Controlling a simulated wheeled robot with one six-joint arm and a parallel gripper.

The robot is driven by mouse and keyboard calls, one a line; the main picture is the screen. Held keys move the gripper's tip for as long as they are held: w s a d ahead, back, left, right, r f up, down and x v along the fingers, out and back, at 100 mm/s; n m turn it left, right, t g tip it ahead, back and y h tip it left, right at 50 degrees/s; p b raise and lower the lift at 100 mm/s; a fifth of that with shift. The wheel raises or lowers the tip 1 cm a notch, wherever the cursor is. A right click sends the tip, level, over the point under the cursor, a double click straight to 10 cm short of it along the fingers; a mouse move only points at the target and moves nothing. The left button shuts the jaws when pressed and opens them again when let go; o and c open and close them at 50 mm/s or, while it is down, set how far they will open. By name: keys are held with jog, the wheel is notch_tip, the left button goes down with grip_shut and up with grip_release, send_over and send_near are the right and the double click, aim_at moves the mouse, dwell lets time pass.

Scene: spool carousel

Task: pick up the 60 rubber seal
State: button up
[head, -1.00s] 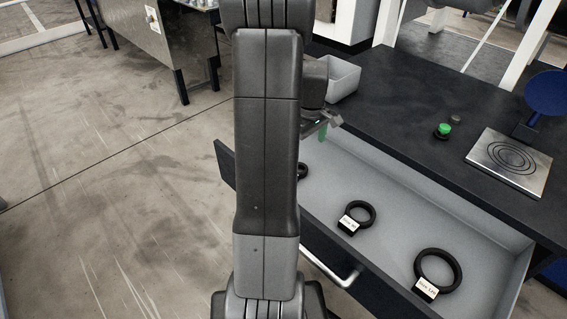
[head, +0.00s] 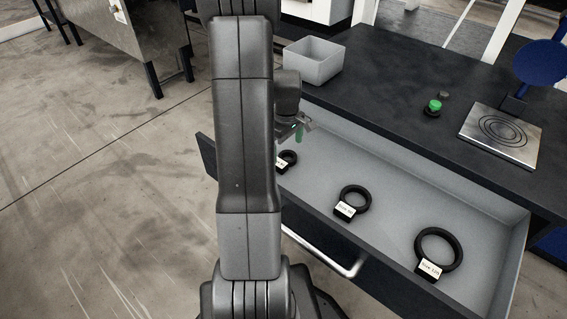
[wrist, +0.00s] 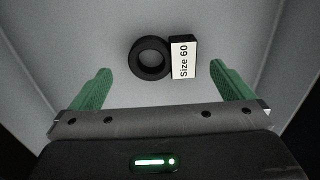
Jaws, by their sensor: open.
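The 60 rubber seal (wrist: 149,58) is a small black ring lying on the grey drawer floor, with a white "Size 60" label block (wrist: 183,59) touching its right side in the wrist view. In the head view the seal (head: 289,157) shows at the left end of the open drawer, partly hidden by my arm. My gripper (wrist: 160,88) has its green fingers spread wide and empty. The seal and label lie beyond the fingertips, between their lines. In the head view my gripper (head: 299,135) hangs over the drawer's left end, above the seal.
A middle-sized ring (head: 355,199) and a large ring (head: 438,248) with labels lie farther right in the open drawer (head: 490,205). On the dark worktop are a grey bin (head: 313,62), a green button (head: 434,106) and a metal plate with circles (head: 503,134).

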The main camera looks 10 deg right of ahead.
aim_at(286, 156)
notch_tip(286, 156, down, 5)
jog(key=shift+r+b, duration=0.1)
jog(key=shift+b, duration=0.7)
jog(key=shift+r, duration=0.1)
jog(key=c, duration=0.9)
